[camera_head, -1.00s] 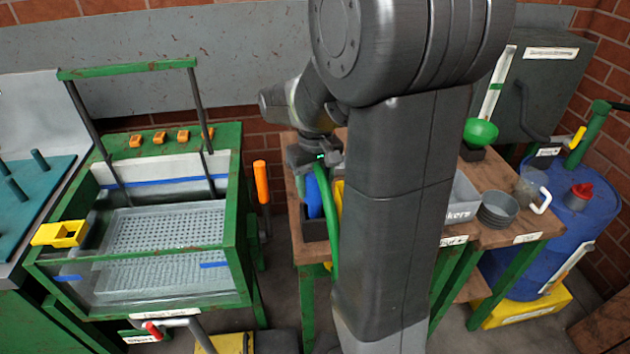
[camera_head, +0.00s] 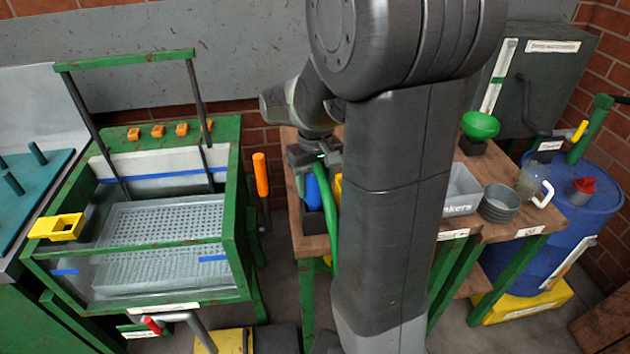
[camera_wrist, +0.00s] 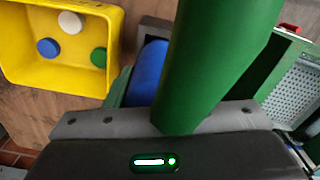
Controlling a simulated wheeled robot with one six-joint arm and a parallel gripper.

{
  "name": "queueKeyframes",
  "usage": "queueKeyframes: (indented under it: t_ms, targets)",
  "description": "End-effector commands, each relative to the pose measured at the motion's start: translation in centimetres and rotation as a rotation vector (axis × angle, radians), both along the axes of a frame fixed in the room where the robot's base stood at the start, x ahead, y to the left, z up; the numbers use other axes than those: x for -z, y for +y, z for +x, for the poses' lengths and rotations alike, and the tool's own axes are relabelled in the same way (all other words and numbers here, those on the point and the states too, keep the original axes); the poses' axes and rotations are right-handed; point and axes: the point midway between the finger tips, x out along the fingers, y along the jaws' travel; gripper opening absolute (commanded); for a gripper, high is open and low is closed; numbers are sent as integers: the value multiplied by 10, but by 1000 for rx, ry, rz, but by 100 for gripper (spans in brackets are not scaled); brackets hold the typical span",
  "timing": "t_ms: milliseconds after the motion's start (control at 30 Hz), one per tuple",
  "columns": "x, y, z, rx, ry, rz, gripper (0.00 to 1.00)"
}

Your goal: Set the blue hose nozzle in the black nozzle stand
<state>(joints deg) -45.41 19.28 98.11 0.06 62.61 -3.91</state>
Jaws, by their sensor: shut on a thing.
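My gripper (camera_head: 318,165) is over the left end of the wooden table, shut on the blue hose nozzle (camera_head: 312,194); the grip itself is mostly hidden. The nozzle's blue body also shows in the wrist view (camera_wrist: 148,72), beside the thick green hose (camera_wrist: 215,65), which hides much of it. In the head view the hose (camera_head: 328,205) bends down over the table's front edge. The dark nozzle stand (camera_head: 315,224) is below the blue body. Its dark rim shows in the wrist view (camera_wrist: 152,27). I cannot tell whether the nozzle touches its bottom.
A yellow bin (camera_wrist: 70,82) with round blue, white and green pieces stands beside the stand. A grey box (camera_head: 460,190), a round grey bowl (camera_head: 500,204) and a clear jug (camera_head: 531,184) stand farther right. A green-framed wash tank (camera_head: 243,200) is at left, beyond a gap.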

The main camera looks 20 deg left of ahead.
Motion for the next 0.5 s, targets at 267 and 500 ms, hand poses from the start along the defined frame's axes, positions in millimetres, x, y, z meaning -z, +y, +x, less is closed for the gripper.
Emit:
queueKeyframes:
  t_ms: [267,500]
  targets:
    - [11,0,0,0,1,-1,34]
    - [11,0,0,0,0,0,34]
